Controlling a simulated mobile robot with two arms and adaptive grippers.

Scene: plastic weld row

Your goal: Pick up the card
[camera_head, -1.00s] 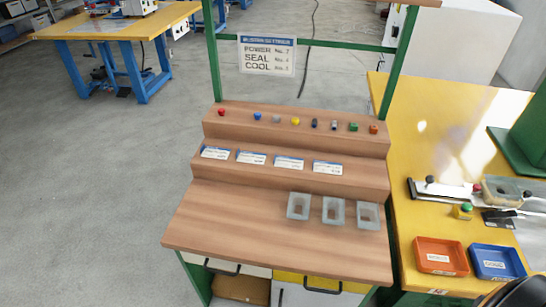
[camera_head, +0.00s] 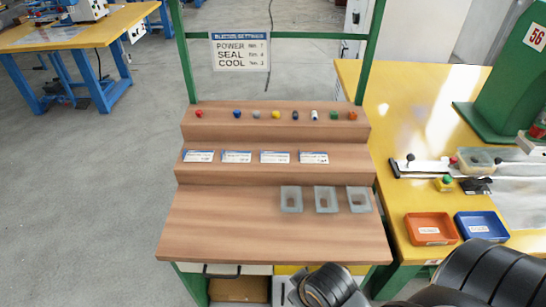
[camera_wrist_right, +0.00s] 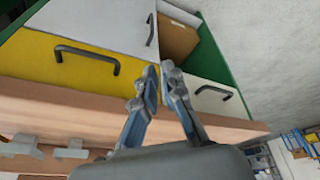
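Several small white cards with blue top bands stand in a row on the middle step of the wooden stand in the head view. They are the far-left card (camera_head: 198,156), the second card (camera_head: 237,156), the third card (camera_head: 275,157) and the far-right card (camera_head: 314,158). My right gripper (camera_wrist_right: 160,68) shows in the right wrist view. Its fingertips are close together, with a narrow gap and nothing seen between them. It faces the drawer fronts below the worktop, away from the cards. No card shows in that view. My left gripper is not in view.
Three grey trays (camera_head: 291,199) stand on the wooden worktop (camera_head: 225,230); its left part is clear. Coloured knobs line the top step. A sign (camera_head: 240,52) hangs above. An orange bin (camera_head: 431,229) and a blue bin (camera_head: 482,226) sit on the yellow table at right.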

